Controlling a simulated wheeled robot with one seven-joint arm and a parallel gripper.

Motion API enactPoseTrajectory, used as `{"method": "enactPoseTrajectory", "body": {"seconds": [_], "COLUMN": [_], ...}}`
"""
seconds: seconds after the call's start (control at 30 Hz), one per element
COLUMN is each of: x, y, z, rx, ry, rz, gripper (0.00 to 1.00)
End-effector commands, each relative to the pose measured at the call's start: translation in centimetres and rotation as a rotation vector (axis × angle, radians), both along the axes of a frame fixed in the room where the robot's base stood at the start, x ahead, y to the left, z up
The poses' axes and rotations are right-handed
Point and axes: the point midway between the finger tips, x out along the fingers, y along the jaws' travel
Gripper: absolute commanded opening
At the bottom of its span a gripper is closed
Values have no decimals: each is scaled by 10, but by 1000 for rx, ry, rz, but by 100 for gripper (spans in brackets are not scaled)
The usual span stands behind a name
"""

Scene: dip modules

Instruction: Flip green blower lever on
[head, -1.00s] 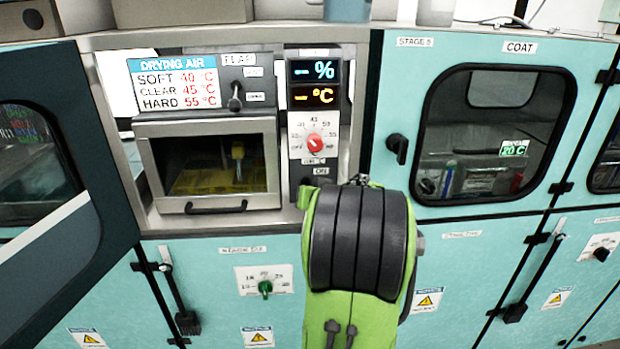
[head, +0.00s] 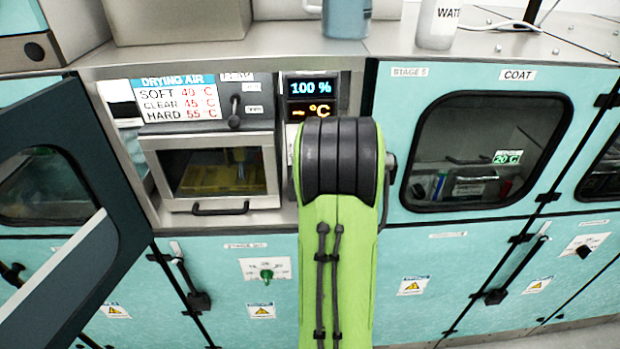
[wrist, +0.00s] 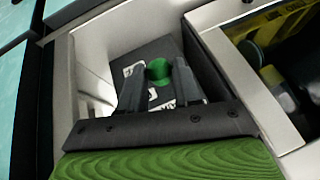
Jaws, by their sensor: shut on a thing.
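The green blower lever (wrist: 158,69) shows in the wrist view between the two dark fingers of my gripper (wrist: 160,84). My gripper is shut on it, in a recess with a dark labelled plate behind. In the head view my green arm covers both the gripper and the lever. The display (head: 312,98) above reads 100 % in blue, with a dash before the °C in orange below it.
A drying box window (head: 215,173) with a handle is left of my arm. A dark door (head: 85,200) stands open at the left. The coat cabinet (head: 485,150) is at the right. A separate green knob (head: 267,274) sits on the lower panel.

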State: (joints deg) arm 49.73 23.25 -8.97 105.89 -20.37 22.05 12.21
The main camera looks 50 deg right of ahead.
Motion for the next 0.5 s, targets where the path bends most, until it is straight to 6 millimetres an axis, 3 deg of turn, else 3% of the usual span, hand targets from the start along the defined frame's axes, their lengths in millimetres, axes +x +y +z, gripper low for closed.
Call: {"method": "enactPoseTrajectory", "body": {"seconds": [0.37, 0.4, 0.5], "x": [0, 0, 0], "y": [0, 0, 0], "z": [1, 1, 1], "rx": [0, 0, 0], "ry": [0, 0, 0], "rz": [-2, -2, -2], "gripper": [0, 36, 51]}}
